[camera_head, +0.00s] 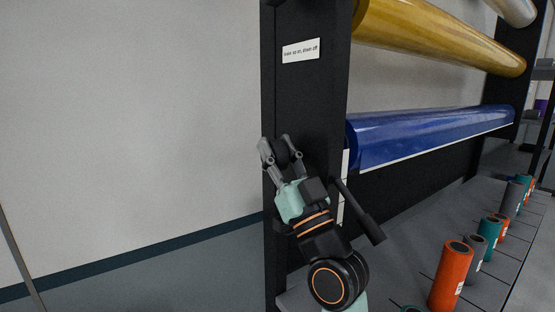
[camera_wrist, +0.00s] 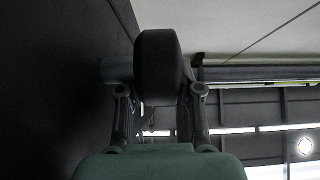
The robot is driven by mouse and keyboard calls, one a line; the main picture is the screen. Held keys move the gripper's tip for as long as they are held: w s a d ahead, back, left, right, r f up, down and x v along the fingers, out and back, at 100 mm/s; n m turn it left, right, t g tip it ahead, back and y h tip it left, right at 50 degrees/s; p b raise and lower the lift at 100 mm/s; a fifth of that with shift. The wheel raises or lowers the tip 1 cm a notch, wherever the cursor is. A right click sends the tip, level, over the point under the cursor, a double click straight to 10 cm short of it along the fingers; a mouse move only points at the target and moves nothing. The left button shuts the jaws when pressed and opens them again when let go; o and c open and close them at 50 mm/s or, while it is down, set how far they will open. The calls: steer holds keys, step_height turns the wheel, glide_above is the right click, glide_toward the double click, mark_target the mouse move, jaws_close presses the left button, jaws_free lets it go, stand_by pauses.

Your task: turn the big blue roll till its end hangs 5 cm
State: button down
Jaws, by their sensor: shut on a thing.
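The big blue roll (camera_head: 430,132) lies across the rack below a yellow roll. A thin pale line runs along its lower edge; I cannot tell how far its end hangs. My gripper (camera_head: 279,147) is at the outer side of the rack's near black post, left of the blue roll. In the wrist view, my gripper (camera_wrist: 160,95) is shut on a thick black knob (camera_wrist: 158,60), with a finger on each side. A grey shaft (camera_wrist: 116,69) runs from the knob to the dark panel. The knob also shows between the fingers in the head view (camera_head: 282,153).
The yellow roll (camera_head: 445,40) is above. The black post (camera_head: 300,105) carries a white label (camera_head: 300,50). A white strip (camera_head: 344,165) stands beside the blue roll's near end. Several small rolls, including an orange one (camera_head: 452,277), stand on the grey shelf at right. The left is free.

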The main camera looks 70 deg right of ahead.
steer(key=c, duration=1)
jaws_free()
steer(key=shift+c, duration=0.2)
steer(key=v, duration=1.2)
